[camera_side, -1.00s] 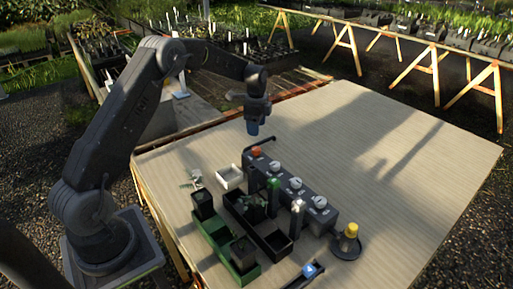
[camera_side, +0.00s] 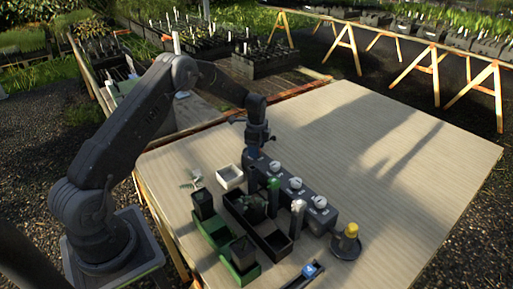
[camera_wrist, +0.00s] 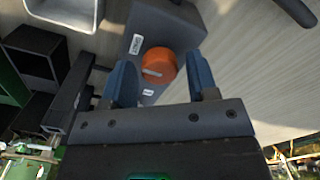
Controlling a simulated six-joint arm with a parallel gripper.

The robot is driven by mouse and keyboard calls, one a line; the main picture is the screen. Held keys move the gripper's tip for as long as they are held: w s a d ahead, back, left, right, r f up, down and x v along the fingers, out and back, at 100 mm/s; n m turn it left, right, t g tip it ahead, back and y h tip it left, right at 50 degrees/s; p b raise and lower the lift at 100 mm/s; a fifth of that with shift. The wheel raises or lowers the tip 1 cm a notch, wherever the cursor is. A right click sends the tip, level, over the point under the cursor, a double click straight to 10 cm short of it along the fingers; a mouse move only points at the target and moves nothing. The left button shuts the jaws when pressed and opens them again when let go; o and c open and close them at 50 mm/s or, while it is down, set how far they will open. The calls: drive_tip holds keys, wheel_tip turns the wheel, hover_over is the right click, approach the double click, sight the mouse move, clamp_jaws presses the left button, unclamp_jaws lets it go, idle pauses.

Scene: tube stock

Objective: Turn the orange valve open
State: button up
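The orange valve (camera_wrist: 158,66) is a round knob with a pale pointer bar on top, at the end of a dark grey block that also shows in the side view (camera_side: 328,216). In the wrist view my gripper (camera_wrist: 162,80) is open, with one blue finger on each side of the knob. A gap shows between the right finger and the knob, and a smaller one on the left. In the side view my gripper (camera_side: 252,152) points down over the block's far end and hides the orange knob. Whether the fingertips reach down beside the knob is unclear.
Several white knobs (camera_side: 295,183) line the same block. A white box (camera_side: 229,177), a black tray (camera_side: 273,243), a green tray (camera_side: 238,268) and a yellow-topped item on a dark base (camera_side: 346,246) stand nearby. The table's right side (camera_side: 400,150) is clear.

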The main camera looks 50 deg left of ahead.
drive_tip(key=c, duration=0.7)
drive_tip(key=shift+c, duration=0.2)
drive_tip(key=shift+n, duration=0.3)
drive_tip(key=n, duration=0.8)
drive_tip(key=shift+n, duration=0.4)
drive_tip(key=n, duration=0.4)
drive_tip(key=shift+n, duration=0.3)
drive_tip(key=shift+a+n, duration=0.1)
drive_tip(key=shift+n, duration=1.8)
